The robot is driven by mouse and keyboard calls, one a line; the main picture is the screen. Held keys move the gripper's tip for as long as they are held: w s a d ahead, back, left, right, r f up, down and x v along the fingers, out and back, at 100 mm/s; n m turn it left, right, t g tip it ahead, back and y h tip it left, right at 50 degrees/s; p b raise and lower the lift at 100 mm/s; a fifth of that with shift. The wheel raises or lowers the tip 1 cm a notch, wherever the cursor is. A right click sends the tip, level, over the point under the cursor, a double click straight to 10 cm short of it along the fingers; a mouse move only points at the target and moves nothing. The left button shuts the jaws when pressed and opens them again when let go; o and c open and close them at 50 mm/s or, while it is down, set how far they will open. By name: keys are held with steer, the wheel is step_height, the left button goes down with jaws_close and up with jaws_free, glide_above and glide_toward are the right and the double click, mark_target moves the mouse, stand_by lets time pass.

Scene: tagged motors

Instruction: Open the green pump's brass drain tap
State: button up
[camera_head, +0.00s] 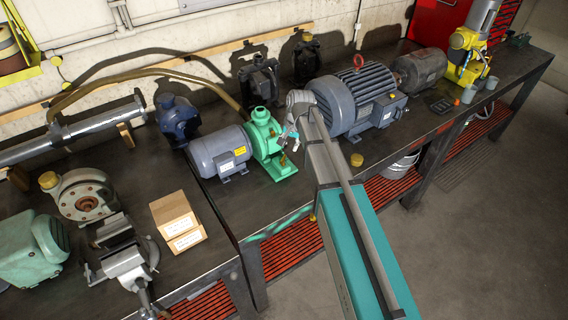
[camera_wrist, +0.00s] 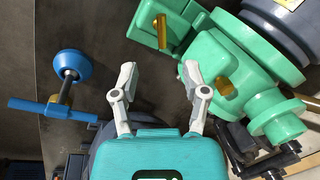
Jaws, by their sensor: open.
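The green pump (camera_head: 264,138) stands on the bench, coupled to a grey-blue motor (camera_head: 219,153). In the wrist view the pump (camera_wrist: 255,55) fills the upper right. One brass piece (camera_wrist: 224,86) sits on its body and a brass bar (camera_wrist: 161,32) stands out from a green block at the top. I cannot tell for sure which is the drain tap. My gripper (camera_wrist: 158,76) is open and empty, its fingertips short of the green block, the right finger close to the pump. In the head view my gripper (camera_head: 290,133) is beside the pump, partly hidden by my arm.
A blue handwheel (camera_wrist: 72,65) with a blue crossbar and brass part is left of my gripper. A large ribbed motor (camera_head: 358,98) stands right of the pump. A yellow cap (camera_head: 356,160) lies near the bench edge.

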mark_target(284, 158)
steer(key=shift+w+a+f+b, duration=0.1)
steer(key=shift+a+f+b, duration=0.15)
steer(key=shift+f+b, duration=1.1)
steer(key=shift+w+a+f+b, duration=0.1)
steer(key=shift+a+f+b, duration=0.2)
steer(key=shift+f+b, duration=1.1)
steer(key=shift+w+a+f+b, duration=0.1)
steer(key=shift+a+f+b, duration=0.15)
steer(key=shift+f+b, duration=1.1)
steer(key=shift+f, duration=0.15)
jaws_close()
